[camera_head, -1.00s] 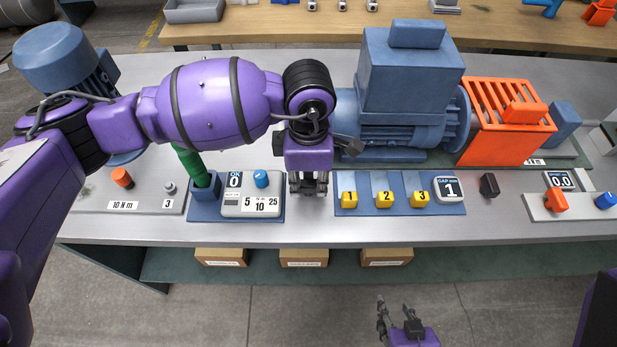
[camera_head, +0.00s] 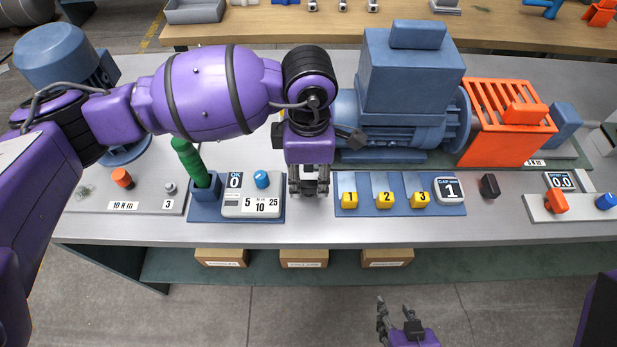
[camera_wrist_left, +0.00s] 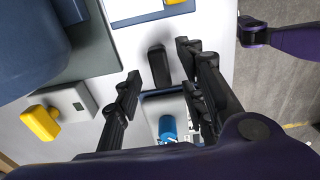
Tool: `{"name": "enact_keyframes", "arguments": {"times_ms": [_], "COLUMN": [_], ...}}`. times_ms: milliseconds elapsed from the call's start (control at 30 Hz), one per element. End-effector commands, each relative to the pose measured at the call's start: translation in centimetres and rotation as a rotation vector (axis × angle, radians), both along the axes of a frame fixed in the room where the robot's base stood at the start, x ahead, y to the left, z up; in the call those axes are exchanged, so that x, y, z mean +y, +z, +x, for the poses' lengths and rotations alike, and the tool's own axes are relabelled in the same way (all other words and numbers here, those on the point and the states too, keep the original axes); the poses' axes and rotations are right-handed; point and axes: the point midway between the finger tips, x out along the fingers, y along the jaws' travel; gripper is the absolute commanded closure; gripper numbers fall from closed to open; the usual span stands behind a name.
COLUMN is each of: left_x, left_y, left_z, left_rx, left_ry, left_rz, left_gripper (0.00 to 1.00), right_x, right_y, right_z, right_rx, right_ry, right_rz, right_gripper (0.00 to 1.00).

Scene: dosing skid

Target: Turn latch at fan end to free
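A black latch handle (camera_wrist_left: 158,66) on the metal bench shows in the left wrist view, its long side running up and down the picture. It lies near the end of the blue motor (camera_head: 400,85) opposite the orange guard; in the head view my gripper hides it. My left gripper (camera_head: 309,191) points down over this spot. In the left wrist view its fingers (camera_wrist_left: 158,72) are apart on either side of the latch, with gaps visible. A similar black latch (camera_head: 489,186) stands near the orange guard (camera_head: 505,125). My right gripper (camera_head: 396,312) is open and empty, in front of the bench.
Left of my left gripper is a panel with a blue knob (camera_head: 261,179) and a green handle (camera_head: 188,160) in a holder. To its right is a blue plate with yellow numbered tabs (camera_head: 385,199). A yellow knob (camera_wrist_left: 40,122) shows in the left wrist view.

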Motion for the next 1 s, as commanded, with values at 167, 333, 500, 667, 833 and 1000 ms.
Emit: {"name": "enact_keyframes", "arguments": {"times_ms": [167,333,500,667,833,1000], "left_x": [0.0,0.0,0.0,0.1,0.1,0.1], "left_y": [4.1,7.4,9.3,9.8,9.8,9.8], "left_z": [0.1,0.1,0.1,0.0,0.0,0.0], "left_rx": [-0.005,-0.003,-0.002,0.0,0.0,0.0], "left_ry": [0.0,-0.001,0.001,0.0,0.001,0.001], "left_rz": [-0.001,0.0,0.0,0.001,0.001,0.001], "left_gripper": [0.62,0.62,0.62,0.62,0.62,0.62], "right_x": [0.0,0.0,0.0,0.0,-0.1,-0.1], "right_y": [0.0,0.0,0.0,0.0,0.0,0.0], "right_z": [0.0,0.0,0.0,0.0,0.0,0.0], "right_rx": [0.0,0.0,0.0,0.0,0.0,0.0], "right_ry": [-0.001,-0.001,-0.001,-0.001,-0.002,-0.002], "right_rz": [0.0,0.0,0.0,0.0,-0.001,-0.001], "right_gripper": [0.6,0.6,0.6,0.6,0.6,0.6]}}
